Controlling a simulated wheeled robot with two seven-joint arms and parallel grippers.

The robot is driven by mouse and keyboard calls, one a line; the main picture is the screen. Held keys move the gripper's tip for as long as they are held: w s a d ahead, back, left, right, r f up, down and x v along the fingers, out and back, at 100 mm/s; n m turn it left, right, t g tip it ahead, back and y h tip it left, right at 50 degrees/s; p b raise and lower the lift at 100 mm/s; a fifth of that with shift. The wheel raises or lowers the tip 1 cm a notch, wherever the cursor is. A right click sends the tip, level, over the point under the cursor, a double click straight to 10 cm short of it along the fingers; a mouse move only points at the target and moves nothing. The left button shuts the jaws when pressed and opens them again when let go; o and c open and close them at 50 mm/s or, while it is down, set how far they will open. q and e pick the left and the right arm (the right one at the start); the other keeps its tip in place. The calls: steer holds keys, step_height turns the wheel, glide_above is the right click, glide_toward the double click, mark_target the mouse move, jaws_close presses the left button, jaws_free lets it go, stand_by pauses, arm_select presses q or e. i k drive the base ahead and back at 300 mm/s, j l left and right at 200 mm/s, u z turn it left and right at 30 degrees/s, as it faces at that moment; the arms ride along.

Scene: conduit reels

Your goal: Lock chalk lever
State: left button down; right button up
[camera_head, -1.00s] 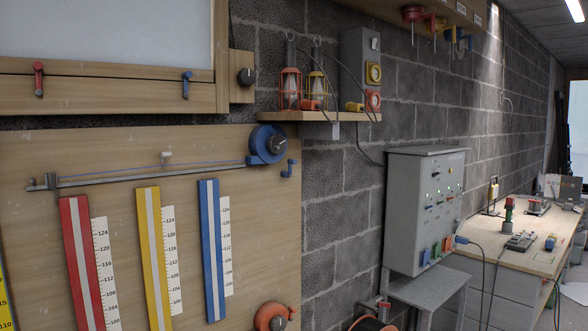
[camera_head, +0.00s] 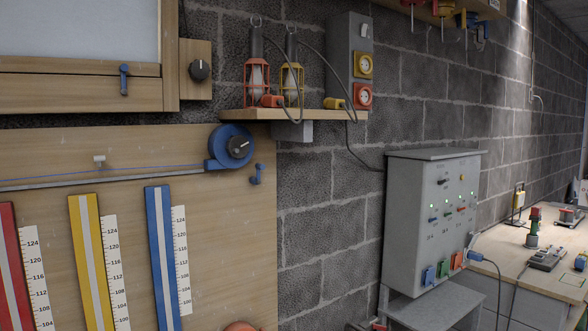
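A round blue chalk reel (camera_head: 231,146) with a dark knob at its centre is mounted at the top right of the wooden board. A thin blue line (camera_head: 120,172) runs left from it above a grey rail (camera_head: 100,180). A small blue lever (camera_head: 257,174) sits just right of and below the reel, at the board's right edge. It looks roughly upright; I cannot tell whether it is locked. Neither of my grippers shows.
Red, yellow (camera_head: 90,262) and blue (camera_head: 162,255) strips with white scales hang on the board (camera_head: 225,260). A shelf (camera_head: 295,115) holds two caged lamps above. A grey control box (camera_head: 430,220) stands right, before a workbench (camera_head: 545,275).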

mark_target(259, 167)
steer(key=i+l, duration=0.2)
steer(key=l, duration=0.15)
steer(key=i+l, duration=0.2)
steer(key=l, duration=0.15)
steer(key=i+l, duration=0.15)
steer(key=l, duration=0.2)
steer(key=i+l, duration=0.2)
steer(key=l, duration=0.2)
steer(key=i+l+u, duration=0.1)
steer(key=l, duration=0.25)
steer(key=i, duration=0.1)
